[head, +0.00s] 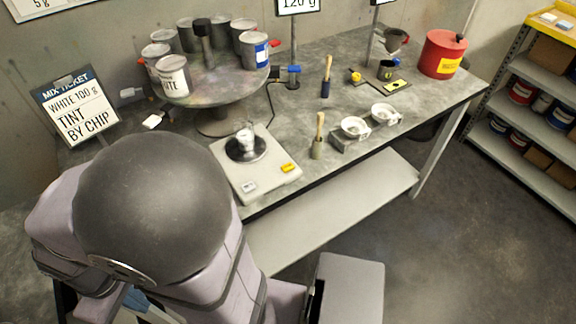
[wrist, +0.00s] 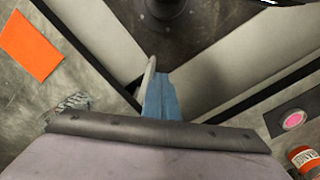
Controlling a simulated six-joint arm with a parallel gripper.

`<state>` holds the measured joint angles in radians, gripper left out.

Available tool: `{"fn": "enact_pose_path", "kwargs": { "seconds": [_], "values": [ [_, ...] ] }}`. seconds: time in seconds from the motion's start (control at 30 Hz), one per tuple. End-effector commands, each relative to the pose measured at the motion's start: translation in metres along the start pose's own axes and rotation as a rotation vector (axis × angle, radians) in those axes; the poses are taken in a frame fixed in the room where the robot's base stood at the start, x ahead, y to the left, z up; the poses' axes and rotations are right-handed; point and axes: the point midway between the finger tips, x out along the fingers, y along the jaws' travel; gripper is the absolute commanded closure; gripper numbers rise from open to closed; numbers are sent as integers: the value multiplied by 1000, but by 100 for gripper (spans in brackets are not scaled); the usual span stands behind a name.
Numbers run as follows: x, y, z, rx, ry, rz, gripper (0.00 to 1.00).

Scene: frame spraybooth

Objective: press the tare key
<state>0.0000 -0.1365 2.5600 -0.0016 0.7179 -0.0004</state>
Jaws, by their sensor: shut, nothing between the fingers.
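The white scale (head: 262,180) sits on the grey bench near its front edge. It has a round black pan with a white cup (head: 245,138) on it. A yellow patch (head: 288,168) and a small pale patch (head: 249,187) show on its front part; their lettering is too small to read, so I cannot tell which is the tare key. My gripper (wrist: 154,82) is shut and empty, with a blue finger showing in the wrist view. The scale is not recognisable in that view. In the head view my arm fills the lower left, away from the scale's keys.
A turntable (head: 215,90) with several paint cans stands behind the scale. Brushes, two white cups (head: 354,127) and a red can (head: 442,54) are to the right. A sign (head: 76,105) stands left. The wrist view shows an orange sheet (wrist: 30,45) and a pink disc (wrist: 293,120).

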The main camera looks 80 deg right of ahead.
Motion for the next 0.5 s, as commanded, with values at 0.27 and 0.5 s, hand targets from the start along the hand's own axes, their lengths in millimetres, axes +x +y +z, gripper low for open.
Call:
{"fn": "enact_pose_path", "kwargs": {
  "seconds": [0.27, 0.5],
  "values": [
    [-1, 4, 0, 18, 0, 0, 100],
    [-6, 32, 4, 149, -13, -1, 100]
  ]
}}
